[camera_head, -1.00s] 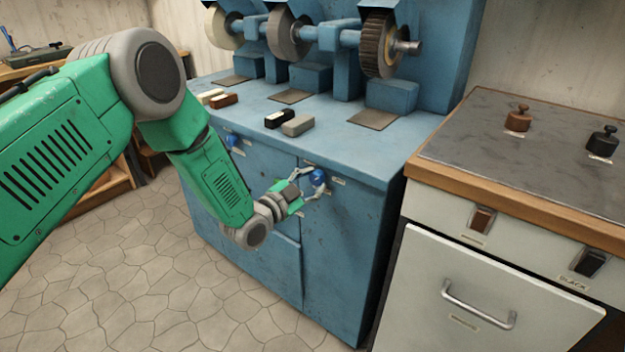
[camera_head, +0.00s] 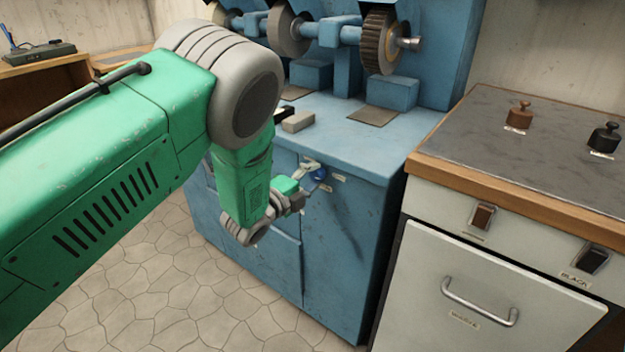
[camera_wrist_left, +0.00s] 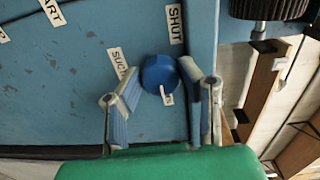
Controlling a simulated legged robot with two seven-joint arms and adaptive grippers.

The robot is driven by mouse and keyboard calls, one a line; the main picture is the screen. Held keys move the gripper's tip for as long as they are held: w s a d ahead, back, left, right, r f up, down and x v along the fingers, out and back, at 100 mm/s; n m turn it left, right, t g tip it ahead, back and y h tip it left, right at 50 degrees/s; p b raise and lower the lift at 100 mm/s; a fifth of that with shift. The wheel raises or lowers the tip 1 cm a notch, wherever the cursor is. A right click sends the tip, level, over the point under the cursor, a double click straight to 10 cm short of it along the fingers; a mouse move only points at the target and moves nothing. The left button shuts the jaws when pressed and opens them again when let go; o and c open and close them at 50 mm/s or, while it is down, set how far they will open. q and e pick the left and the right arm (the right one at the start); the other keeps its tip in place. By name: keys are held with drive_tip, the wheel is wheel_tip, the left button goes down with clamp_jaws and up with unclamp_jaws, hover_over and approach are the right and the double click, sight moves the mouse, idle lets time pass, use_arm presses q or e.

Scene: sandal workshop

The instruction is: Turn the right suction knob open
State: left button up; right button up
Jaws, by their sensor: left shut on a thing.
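The right suction knob (camera_head: 319,174) is a blue round knob on the front of the blue grinding cabinet. It also shows in the wrist view (camera_wrist_left: 159,72), with a white mark on its lower edge. A SHUT label (camera_wrist_left: 175,24) is above and right of it, and a partly covered label starting SUC is to its left. My left gripper (camera_head: 313,171) is at the knob, its fingers on either side, shut on it. In the wrist view the right finger lies close against the knob. My right gripper is in neither view.
Grinding wheels (camera_head: 379,42) stand on the blue cabinet top (camera_head: 340,140). A grey block (camera_head: 297,122) lies near its front edge. A white cabinet (camera_head: 440,255) with a drawer handle and two switches stands at right. My left arm covers the cabinet's left part.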

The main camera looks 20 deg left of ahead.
use_arm(q)
drive_tip(key=shift+s+d+f+m+b, duration=0.1)
drive_tip(key=shift+f+m+b, duration=0.1)
drive_tip(key=shift+m, duration=0.35)
drive_tip(key=shift+s+d+f+m+b, duration=0.1)
drive_tip(key=shift+m+b, duration=0.05)
drive_tip(key=shift+m, duration=0.4)
drive_tip(key=o, duration=1)
drive_tip(key=shift+c, duration=0.2)
drive_tip(key=shift+o, duration=0.8)
drive_tip(key=shift+w, duration=0.1)
drive_tip(key=shift+r, duration=0.1)
drive_tip(key=shift+r, duration=0.1)
